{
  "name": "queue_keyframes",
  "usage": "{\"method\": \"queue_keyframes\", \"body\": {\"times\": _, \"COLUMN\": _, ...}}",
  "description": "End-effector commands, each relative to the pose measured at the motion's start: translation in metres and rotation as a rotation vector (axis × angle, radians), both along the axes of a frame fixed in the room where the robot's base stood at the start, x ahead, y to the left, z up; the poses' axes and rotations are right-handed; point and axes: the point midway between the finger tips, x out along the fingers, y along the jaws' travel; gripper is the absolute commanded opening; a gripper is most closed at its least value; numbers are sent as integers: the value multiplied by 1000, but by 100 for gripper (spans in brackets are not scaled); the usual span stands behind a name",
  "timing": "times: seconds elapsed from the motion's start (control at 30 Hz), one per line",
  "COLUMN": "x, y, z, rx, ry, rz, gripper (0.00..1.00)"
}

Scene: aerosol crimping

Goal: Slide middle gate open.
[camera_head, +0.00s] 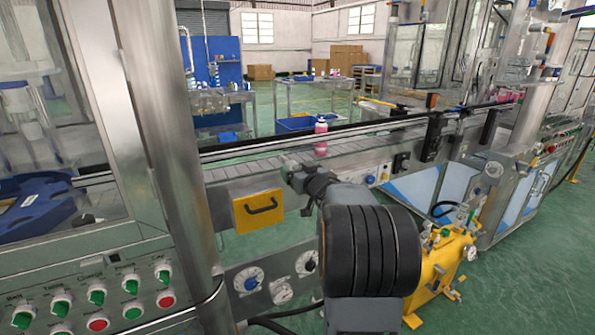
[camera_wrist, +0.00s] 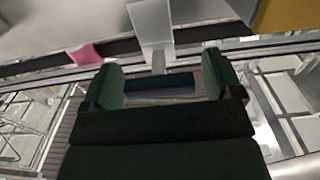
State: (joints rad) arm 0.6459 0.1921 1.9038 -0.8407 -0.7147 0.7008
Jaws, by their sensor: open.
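No part is clearly marked as the middle gate. A yellow plate with a black handle (camera_head: 258,210) is on the conveyor's front side; a yellow surface (camera_wrist: 287,18) shows at the wrist view's upper right. A pale grey bracket (camera_wrist: 152,22) with a narrow tab reaches toward the gap between my fingers in the wrist view. My gripper (camera_wrist: 164,82) is open, with green-lined fingers either side of that gap; contact with the tab cannot be told. In the head view my gripper (camera_head: 291,168) is at the conveyor's front edge, right of the yellow plate, partly hidden by my wrist.
A pink bottle (camera_head: 320,135) stands on the conveyor (camera_head: 350,146) behind my gripper; pink also shows in the wrist view (camera_wrist: 86,54). A steel post (camera_head: 160,130) and button panel (camera_head: 100,295) are left. A yellow machine (camera_head: 440,262) stands right of my arm.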

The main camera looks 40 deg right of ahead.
Motion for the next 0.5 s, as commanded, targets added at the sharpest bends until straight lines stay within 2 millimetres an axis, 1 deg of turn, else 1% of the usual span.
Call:
{"method": "queue_keyframes", "body": {"times": 0.17, "x": 8, "y": -1, "z": 0, "rx": 0, "ry": 0, "rz": 0, "gripper": 85}}
{"method": "queue_keyframes", "body": {"times": 0.43, "x": 8, "y": -1, "z": 0, "rx": 0, "ry": 0, "rz": 0, "gripper": 85}}
{"method": "queue_keyframes", "body": {"times": 0.47, "x": 8, "y": -1, "z": 0, "rx": 0, "ry": 0, "rz": 0, "gripper": 84}}
{"method": "queue_keyframes", "body": {"times": 0.5, "x": 8, "y": -1, "z": 0, "rx": 0, "ry": 0, "rz": 0, "gripper": 80}}
